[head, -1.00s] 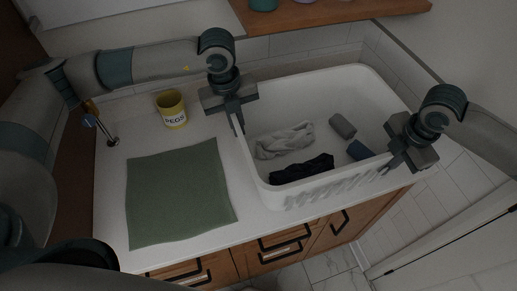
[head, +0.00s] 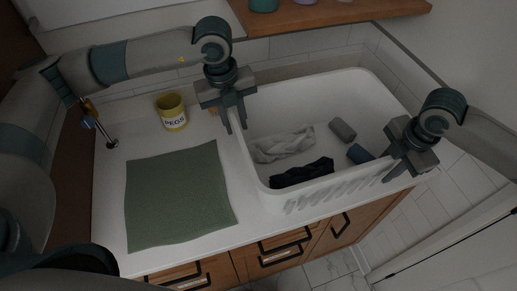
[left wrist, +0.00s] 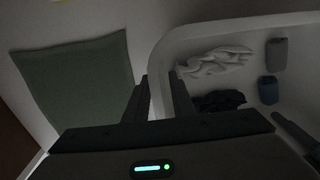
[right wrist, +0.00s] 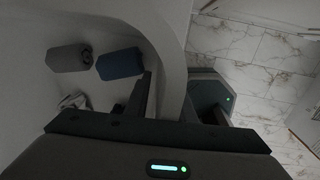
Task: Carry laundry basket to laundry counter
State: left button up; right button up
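The white laundry basket (head: 263,186) stands on the white laundry counter (head: 178,237), at its right part. Inside lie a light grey cloth (head: 284,146), a black cloth (head: 302,173), a grey roll (head: 342,130) and a blue roll (head: 360,153). My left gripper (head: 236,122) is open at the basket's left rim; in the left wrist view the rim (left wrist: 180,62) passes by its spread fingers. My right gripper (head: 393,172) is at the right rim; in the right wrist view its fingers look apart, with the rim (right wrist: 172,75) between them.
A green mat (head: 180,195) lies flat on the counter left of the basket. A yellow peg pot (head: 172,111) stands behind the mat. A wooden shelf (head: 330,14) is above the back wall. Marble floor (right wrist: 265,60) is beyond the counter's right end.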

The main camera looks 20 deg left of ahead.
pick_arm(q)
jog(key=r, duration=0.5)
jog(key=a+r, duration=0.1)
jog(key=r, duration=0.2)
jog(key=shift+s+r, duration=0.25)
jog(key=shift+r, duration=0.1)
pick_arm(e)
jog(key=shift+r, duration=0.1)
notch_tip(320, 180, up, 12)
jog(key=s, duration=0.1)
jog(key=shift+d, duration=0.35)
dwell(0.4)
